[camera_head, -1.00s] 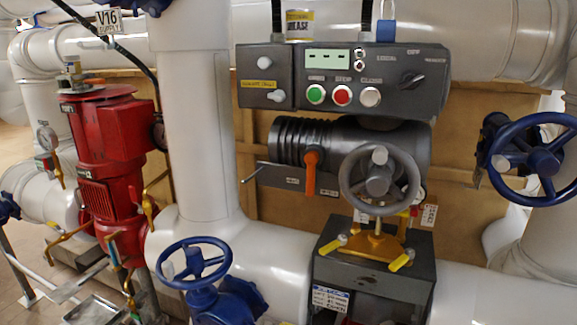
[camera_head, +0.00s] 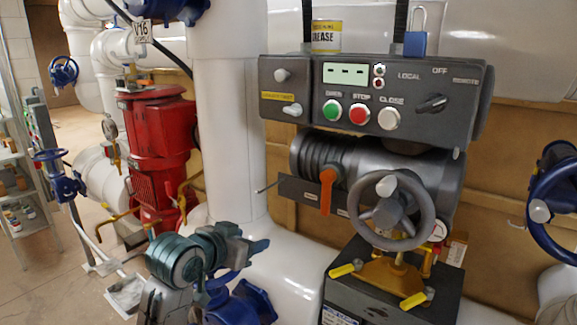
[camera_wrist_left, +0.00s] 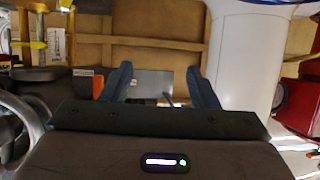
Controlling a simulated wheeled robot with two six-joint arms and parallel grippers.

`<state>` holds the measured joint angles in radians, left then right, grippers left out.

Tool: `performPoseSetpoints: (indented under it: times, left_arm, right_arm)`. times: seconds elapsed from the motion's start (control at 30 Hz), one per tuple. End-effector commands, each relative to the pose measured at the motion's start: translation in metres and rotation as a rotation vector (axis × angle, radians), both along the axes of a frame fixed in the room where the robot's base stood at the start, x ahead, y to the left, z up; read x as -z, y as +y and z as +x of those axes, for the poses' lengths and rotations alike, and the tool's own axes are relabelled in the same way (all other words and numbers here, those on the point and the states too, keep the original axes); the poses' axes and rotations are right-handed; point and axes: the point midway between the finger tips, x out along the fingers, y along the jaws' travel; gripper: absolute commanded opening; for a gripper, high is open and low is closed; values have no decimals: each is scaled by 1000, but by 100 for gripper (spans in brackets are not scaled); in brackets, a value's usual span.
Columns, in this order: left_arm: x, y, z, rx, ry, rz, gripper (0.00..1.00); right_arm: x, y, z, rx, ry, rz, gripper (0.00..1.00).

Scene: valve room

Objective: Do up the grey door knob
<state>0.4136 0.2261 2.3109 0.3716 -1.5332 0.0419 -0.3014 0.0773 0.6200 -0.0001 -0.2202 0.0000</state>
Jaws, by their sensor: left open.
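The grey control box (camera_head: 375,95) hangs ahead, with a small door at its left end. That door carries two light grey knobs: an upper one (camera_head: 282,75) and a lower one (camera_head: 292,110), with a yellow label between them. I cannot tell how far either knob is turned. My left gripper (camera_head: 252,238) is below and left of the door, well apart from it, in front of the white pipe. In the left wrist view its two fingers (camera_wrist_left: 159,86) stand apart with nothing between them; neither knob shows there. My right gripper is not in view.
Below the box are a dark cylinder with an orange lever (camera_head: 326,190), a grey handwheel (camera_head: 392,210) and a thin rod by the tag plate (camera_wrist_left: 152,83). A white pipe (camera_head: 225,110) and red pump (camera_head: 150,150) stand left. A blue handwheel (camera_head: 555,200) is at right.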

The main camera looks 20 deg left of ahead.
Motion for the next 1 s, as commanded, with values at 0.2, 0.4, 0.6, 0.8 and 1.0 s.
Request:
performPoseSetpoints:
  times: [0.2, 0.4, 0.6, 0.8, 1.0]
  left_arm:
    - [-142, -8, 5, 76, -243, -4, 55]
    - [-226, -14, -11, 128, -386, 4, 55]
    - [-254, -16, -18, 146, -434, 7, 55]
    - [-256, -25, 2, 150, -430, 0, 55]
    - [-257, -38, 39, 149, -428, 1, 55]
  right_arm:
    - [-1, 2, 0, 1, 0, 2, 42]
    - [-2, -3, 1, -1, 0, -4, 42]
    - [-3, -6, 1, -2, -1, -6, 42]
    - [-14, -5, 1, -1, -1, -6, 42]
    - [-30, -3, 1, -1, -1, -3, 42]
